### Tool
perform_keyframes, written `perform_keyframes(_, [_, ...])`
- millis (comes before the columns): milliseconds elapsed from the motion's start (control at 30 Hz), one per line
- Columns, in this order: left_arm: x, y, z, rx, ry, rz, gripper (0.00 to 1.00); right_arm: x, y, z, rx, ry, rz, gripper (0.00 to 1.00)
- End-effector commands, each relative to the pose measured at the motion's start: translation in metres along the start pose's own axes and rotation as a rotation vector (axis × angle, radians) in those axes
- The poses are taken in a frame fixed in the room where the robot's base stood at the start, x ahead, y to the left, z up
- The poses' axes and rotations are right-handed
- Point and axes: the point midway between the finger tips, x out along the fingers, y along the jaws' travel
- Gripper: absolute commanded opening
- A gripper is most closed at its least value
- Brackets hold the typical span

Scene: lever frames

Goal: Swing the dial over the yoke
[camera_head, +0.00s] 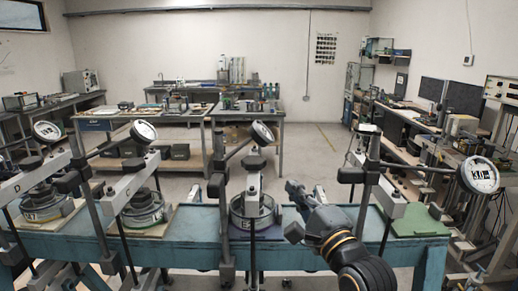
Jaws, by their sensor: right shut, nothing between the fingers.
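Four lever frames with round white dials stand along a blue bench. One dial (480,174) is at the far right, held out on a dark arm from a black post (372,165), to the right of that frame's white beam (390,197). The other dials are at the far left (47,131), left of centre (143,131) and centre (262,132). I cannot tell which part is the yoke. My right gripper (299,208) is shut and empty, just right of the centre frame's round base (250,213) and apart from the right dial. My left gripper is out of view.
The blue bench (190,240) runs across the front. A green plate (418,222) lies at its right end. Upright posts crowd the bench, with a bare stretch near my right gripper. Workbenches with equipment line the back (245,112) and right side.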

Motion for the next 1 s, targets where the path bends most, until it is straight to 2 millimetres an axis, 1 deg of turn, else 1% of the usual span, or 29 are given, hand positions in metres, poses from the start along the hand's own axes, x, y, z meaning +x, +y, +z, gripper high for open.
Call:
perform_keyframes(33, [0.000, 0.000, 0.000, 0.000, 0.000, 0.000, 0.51, 0.005, -0.012, 0.004, 0.033, -0.011, -0.030, 0.00])
perform_keyframes(100, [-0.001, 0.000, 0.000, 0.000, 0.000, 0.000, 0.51, 0.009, -0.020, 0.006, 0.062, -0.018, -0.048, 0.00])
perform_keyframes(167, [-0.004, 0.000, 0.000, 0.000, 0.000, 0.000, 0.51, 0.014, -0.022, 0.006, 0.070, -0.020, -0.053, 0.00])
perform_keyframes(267, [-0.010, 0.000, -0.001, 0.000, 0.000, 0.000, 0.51, 0.026, -0.024, 0.007, 0.069, -0.019, -0.051, 0.00])
perform_keyframes(600, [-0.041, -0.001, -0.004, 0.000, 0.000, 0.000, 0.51, 0.098, -0.028, 0.008, 0.065, -0.018, -0.047, 0.00])
perform_keyframes(667, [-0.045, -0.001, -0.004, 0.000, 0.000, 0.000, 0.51, 0.108, -0.029, 0.008, 0.065, -0.018, -0.048, 0.00])
perform_keyframes(700, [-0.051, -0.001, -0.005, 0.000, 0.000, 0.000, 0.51, 0.114, -0.030, 0.013, 0.068, -0.020, -0.047, 0.00])
perform_keyframes(800, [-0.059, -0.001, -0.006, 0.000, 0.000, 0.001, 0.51, 0.123, -0.030, 0.024, 0.067, -0.020, -0.047, 0.00])
perform_keyframes(1000, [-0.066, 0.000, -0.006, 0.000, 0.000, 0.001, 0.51, 0.133, -0.028, 0.035, 0.066, -0.019, -0.048, 0.00])
